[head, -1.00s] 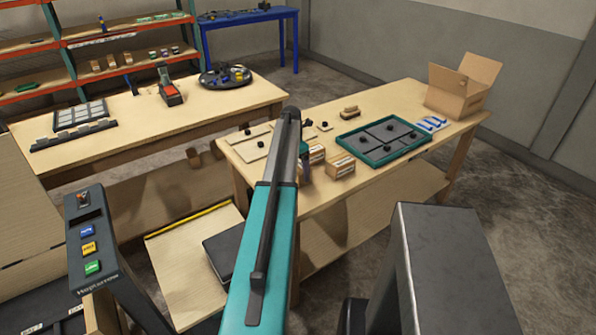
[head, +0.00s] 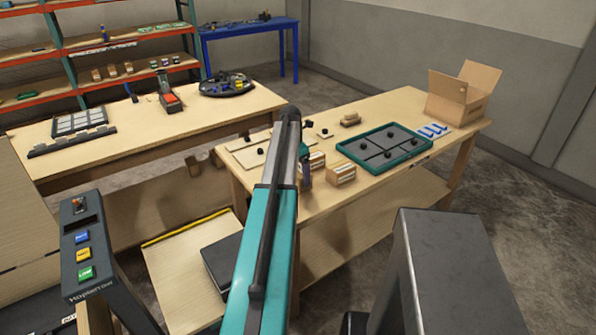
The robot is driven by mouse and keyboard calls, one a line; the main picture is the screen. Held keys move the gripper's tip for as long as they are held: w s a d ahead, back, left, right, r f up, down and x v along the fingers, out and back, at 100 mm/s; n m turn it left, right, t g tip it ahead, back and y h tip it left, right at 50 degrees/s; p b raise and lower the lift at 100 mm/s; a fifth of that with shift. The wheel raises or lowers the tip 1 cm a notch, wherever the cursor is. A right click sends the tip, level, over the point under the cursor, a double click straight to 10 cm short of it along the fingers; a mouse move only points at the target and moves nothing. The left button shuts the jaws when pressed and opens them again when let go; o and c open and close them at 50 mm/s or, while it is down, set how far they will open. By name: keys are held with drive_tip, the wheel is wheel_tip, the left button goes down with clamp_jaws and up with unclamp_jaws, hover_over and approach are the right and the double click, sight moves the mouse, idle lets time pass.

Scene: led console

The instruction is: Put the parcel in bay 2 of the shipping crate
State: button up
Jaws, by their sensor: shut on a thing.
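The teal crate (head: 345,151) lies on the right-hand table. It is divided into several dark bays with black knobs in them, and no bay numbers are legible. Two small cardboard boxes with pale stripes, one nearer (head: 342,174) and one behind it (head: 317,161), stand left of the crate; I cannot tell whether either is the parcel. My gripper (head: 305,178) is low over the table, just left of these boxes and mostly hidden behind my teal arm. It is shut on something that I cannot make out.
Pale plates with black knobs (head: 245,157) lie at the table's left end. A brown block (head: 350,119) lies behind the crate. Blue-and-white strips (head: 433,130) and an open carton (head: 457,98) are to the right. A button console (head: 82,245) stands at front left.

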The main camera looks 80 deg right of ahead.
drive_tip(key=s+a+r+b, duration=0.1)
drive_tip(key=a+b, duration=0.2)
drive_tip(key=a, duration=0.9)
drive_tip(key=shift+s+a, duration=0.15)
drive_tip(key=shift+s, duration=0.15)
drive_tip(key=shift+r, duration=0.1)
drive_tip(key=shift+w, duration=0.1)
